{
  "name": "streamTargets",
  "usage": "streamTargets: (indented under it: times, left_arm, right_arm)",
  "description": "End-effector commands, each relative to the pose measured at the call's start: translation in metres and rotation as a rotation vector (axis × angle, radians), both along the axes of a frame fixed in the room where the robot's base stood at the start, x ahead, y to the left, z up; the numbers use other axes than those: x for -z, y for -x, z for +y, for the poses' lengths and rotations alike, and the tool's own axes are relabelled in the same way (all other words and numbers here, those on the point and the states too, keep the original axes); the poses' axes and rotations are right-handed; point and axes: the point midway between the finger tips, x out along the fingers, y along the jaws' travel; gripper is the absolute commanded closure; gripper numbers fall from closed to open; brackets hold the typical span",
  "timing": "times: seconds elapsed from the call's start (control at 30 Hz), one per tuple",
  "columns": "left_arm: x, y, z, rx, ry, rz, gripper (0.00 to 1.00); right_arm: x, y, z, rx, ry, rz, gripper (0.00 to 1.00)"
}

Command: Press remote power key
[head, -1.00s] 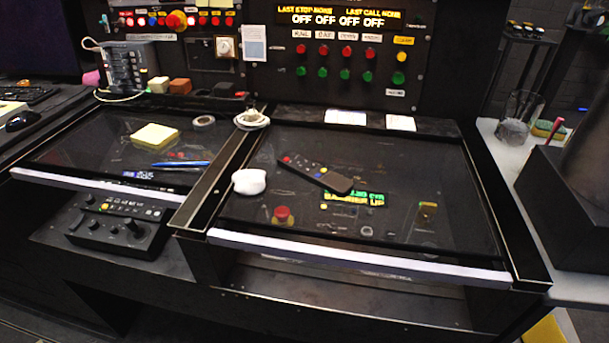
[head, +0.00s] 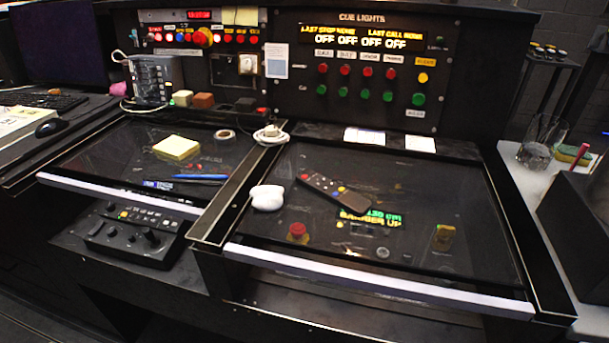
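The dark remote (head: 334,191) lies flat on the right glass desk panel (head: 440,180), tilted, with its upper left end towards the back. Small coloured keys show on it, a red one near its upper left end; the power key is too small to tell for sure. A white rounded object (head: 267,197) sits just left of it. Neither of my grippers is in view.
The cue lights panel (head: 365,70) with red, green and yellow buttons stands behind the desk. Yellow notes (head: 176,147), a blue pen (head: 200,177) and a tape roll (head: 224,135) lie on the left panel. A glass (head: 536,150) stands at right. The area around the remote's right side is clear.

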Motion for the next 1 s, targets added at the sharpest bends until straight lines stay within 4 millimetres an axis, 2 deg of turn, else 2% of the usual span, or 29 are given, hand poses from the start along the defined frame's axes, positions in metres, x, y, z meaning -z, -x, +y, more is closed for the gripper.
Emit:
streamTargets:
  times: [0.03,0.2,1.0]
  left_arm:
    - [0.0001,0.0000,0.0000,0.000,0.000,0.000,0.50]
    - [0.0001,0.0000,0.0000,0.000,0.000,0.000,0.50]
    - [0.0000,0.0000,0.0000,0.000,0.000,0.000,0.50]
  right_arm:
    - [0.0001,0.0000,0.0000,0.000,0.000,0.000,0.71]
    - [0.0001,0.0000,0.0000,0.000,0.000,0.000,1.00]
    - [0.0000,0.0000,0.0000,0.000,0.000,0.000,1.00]
